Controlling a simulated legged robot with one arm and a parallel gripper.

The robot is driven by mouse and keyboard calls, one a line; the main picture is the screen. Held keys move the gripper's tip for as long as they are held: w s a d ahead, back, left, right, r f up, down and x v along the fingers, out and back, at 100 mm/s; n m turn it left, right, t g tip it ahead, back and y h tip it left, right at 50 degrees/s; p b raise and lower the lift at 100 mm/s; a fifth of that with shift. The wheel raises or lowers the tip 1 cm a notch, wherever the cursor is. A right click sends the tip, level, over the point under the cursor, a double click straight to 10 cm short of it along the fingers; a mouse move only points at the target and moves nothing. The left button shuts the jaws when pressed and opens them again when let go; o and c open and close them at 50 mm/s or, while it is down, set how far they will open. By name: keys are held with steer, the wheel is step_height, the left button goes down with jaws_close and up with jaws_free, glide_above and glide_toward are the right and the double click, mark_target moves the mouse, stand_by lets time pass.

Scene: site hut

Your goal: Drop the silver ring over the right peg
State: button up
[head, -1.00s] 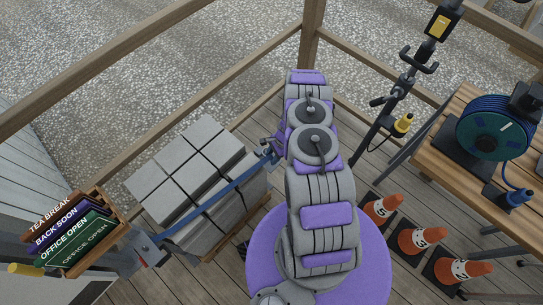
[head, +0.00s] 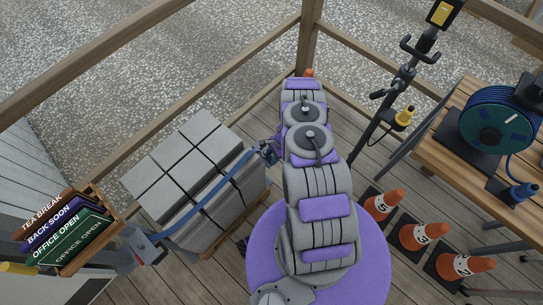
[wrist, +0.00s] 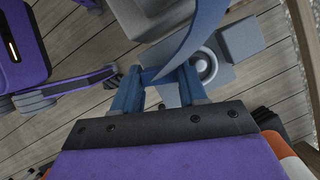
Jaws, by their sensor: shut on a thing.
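My gripper (wrist: 160,80) is shut on the end of a blue strap (wrist: 208,25), which runs up between its fingers in the wrist view. In the head view the strap (head: 195,215) arches over a stack of grey blocks (head: 205,148) from a metal buckle (head: 147,247) at the lower left. The gripper (head: 268,152) is at the stack's right edge, partly behind my arm. A pale silver ring shape (wrist: 208,68) shows just right of the fingers in the wrist view, around something grey. I cannot tell whether it is joined to the strap. No peg is clearly visible.
A wooden box of signs (head: 92,245) stands at the lower left. Orange cones (head: 423,236) stand on the deck at right, below a wooden table (head: 455,125) with a cable reel (head: 498,120). A dark stand (head: 385,105) and wooden railing (head: 308,35) are ahead.

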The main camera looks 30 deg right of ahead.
steer(key=shift+a, duration=0.1)
steer(key=o, duration=0.8)
steer(key=shift+a, duration=0.1)
steer(key=shift+c, duration=0.2)
steer(key=o, duration=0.4)
steer(key=shift+w+r, duration=0.1)
steer(key=shift+w, duration=0.05)
steer(key=shift+d+r, duration=0.25)
steer(key=shift+d, duration=0.05)
steer(key=p+v, duration=0.4)
steer(key=v, duration=1.2)
steer(key=shift+r+p, duration=0.3)
steer(key=shift+p, duration=0.05)
steer(key=shift+s, duration=0.2)
